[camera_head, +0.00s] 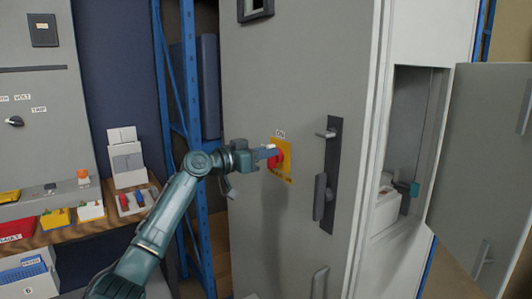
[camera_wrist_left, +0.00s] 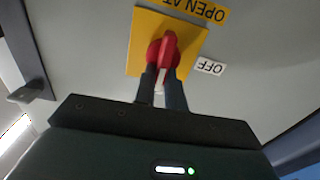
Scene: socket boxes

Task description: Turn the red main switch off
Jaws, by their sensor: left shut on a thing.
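The red main switch (camera_head: 277,159) is a rotary knob on a yellow plate (camera_head: 287,172) on the tall grey cabinet door. A white "ON" label (camera_head: 281,133) sits just above the plate. My left gripper (camera_head: 268,156) is at the switch, shut on its knob. In the left wrist view, the red knob (camera_wrist_left: 168,46) stands between the two dark fingertips (camera_wrist_left: 163,76), its grip bar roughly in line with the fingers. A white "OFF" label (camera_wrist_left: 210,67) lies beside the plate, right of the knob. The fingers hide part of the knob. My right gripper is not in view.
A dark door handle (camera_head: 325,180) is right of the switch. A second cabinet door (camera_head: 485,170) stands open at the far right. A blue rack post (camera_head: 195,110) is behind my left arm. A shelf with coloured bins (camera_head: 55,219) is at the left.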

